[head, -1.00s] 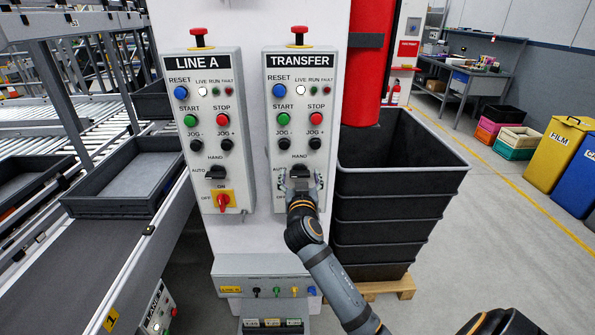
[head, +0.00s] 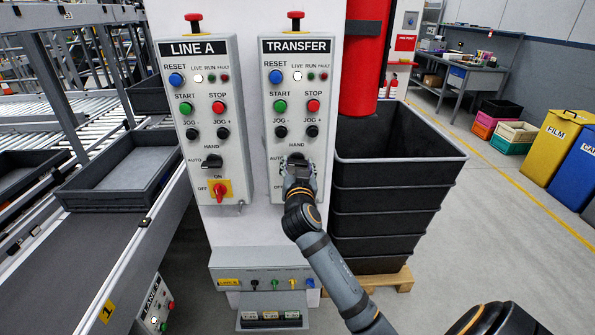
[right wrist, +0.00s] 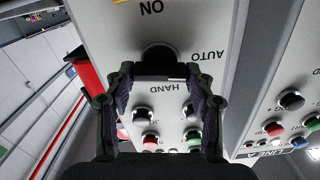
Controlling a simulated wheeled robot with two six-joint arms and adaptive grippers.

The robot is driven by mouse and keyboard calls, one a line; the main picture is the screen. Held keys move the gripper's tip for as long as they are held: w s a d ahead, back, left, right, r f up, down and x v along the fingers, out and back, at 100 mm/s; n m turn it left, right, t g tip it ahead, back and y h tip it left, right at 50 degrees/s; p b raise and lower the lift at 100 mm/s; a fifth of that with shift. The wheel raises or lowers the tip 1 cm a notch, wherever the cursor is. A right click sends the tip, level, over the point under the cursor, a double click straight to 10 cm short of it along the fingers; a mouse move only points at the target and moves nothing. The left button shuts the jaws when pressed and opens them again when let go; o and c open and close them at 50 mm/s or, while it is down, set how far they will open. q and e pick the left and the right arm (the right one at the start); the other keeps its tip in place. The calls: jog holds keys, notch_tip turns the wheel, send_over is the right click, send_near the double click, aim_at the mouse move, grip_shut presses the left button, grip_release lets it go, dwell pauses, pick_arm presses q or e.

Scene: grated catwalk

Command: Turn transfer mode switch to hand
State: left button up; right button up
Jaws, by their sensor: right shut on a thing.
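The transfer mode switch, a black rotary handle (head: 296,158), sits low on the light grey TRANSFER panel (head: 268,130), with HAND printed above it and AUTO to its left. In the right wrist view the panel appears upside down, with the black switch (right wrist: 160,55) between my fingers. Its handle looks to lie crosswise, with a white mark on the AUTO side. My right gripper (head: 299,176) is shut on the handle, a finger at each side; it also shows in the right wrist view (right wrist: 168,80). The gripper partly hides the switch and the ON lettering below. My left gripper is out of view.
The LINE A panel (head: 207,125), with its own black switch (head: 211,162) and red knob (head: 219,191), stands close on the left. Stacked black bins (head: 392,200) stand to the right of the cabinet. A conveyor with a grey tray (head: 120,200) runs on the left.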

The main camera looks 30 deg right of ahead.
pick_arm(q)
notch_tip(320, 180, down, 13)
jog(key=b, duration=1.2)
pick_arm(e)
jog(key=m, duration=1.1)
jog(key=shift+d+f, duration=0.1)
jog(key=shift+f, duration=0.3)
jog(key=m+b, duration=0.3)
jog(key=m, duration=0.1)
jog(key=shift+s+b, duration=0.1)
jog(key=shift+b, duration=0.3)
pick_arm(q)
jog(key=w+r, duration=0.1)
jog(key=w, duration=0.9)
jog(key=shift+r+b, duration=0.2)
jog(key=shift+b, duration=0.25)
pick_arm(e)
jog(key=shift+r+m, duration=0.15)
jog(key=shift+m, duration=0.45)
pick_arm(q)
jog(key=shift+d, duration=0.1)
pick_arm(e)
jog(key=o, duration=1.2)
jog(key=shift+c, duration=0.2)
jog(key=v, duration=0.7)
jog(key=shift+s, duration=0.25)
